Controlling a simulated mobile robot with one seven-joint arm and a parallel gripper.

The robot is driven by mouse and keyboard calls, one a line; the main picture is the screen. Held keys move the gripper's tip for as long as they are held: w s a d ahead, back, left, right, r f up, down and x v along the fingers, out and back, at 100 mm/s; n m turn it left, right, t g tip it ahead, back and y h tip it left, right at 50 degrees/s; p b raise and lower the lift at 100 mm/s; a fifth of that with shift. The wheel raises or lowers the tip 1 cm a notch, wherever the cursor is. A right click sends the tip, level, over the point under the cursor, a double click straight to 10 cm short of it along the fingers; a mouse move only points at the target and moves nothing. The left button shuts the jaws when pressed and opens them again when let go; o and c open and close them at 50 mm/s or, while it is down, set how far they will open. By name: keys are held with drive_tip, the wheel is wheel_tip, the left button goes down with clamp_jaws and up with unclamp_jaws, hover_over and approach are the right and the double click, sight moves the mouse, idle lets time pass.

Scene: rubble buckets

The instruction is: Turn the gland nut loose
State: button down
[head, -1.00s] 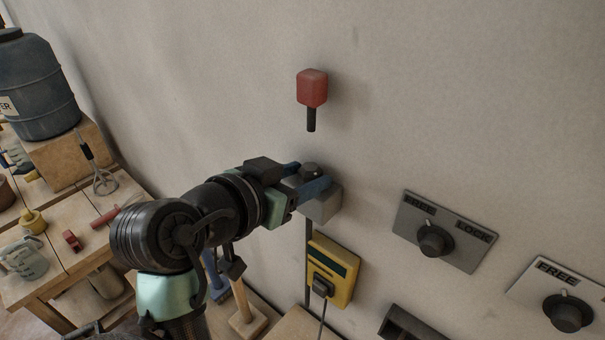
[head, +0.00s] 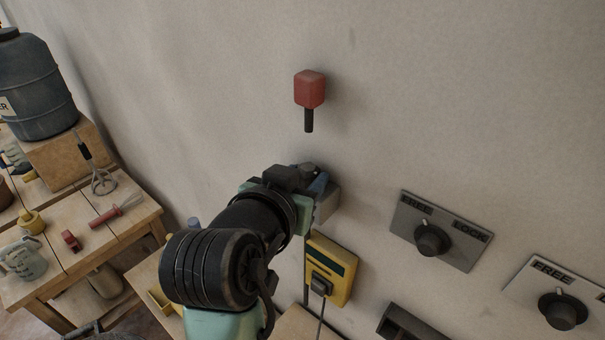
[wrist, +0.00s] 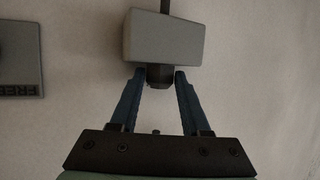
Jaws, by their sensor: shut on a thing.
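The gland nut (wrist: 159,76) is a short dark fitting on the face of a grey box (wrist: 165,38) fixed to the wall. In the wrist view my gripper (wrist: 159,78) is shut on the nut, with a blue finger on each side of it. In the head view the grey box (head: 328,205) is partly covered by my gripper (head: 315,180), and the nut is largely hidden there. I cannot tell from these frames how far the nut has turned.
A red block with a dark stem (head: 310,90) is on the wall above. A yellow box (head: 331,270) is just below. FREE/LOCK knob plates (head: 436,230) are to the right. A wooden table (head: 75,235) with tools stands at left.

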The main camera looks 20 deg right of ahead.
drive_tip(key=shift+c, duration=1.8)
unclamp_jaws()
drive_tip(key=b+v, duration=0.2)
drive_tip(key=v, duration=1.1)
drive_tip(key=shift+f, duration=0.1)
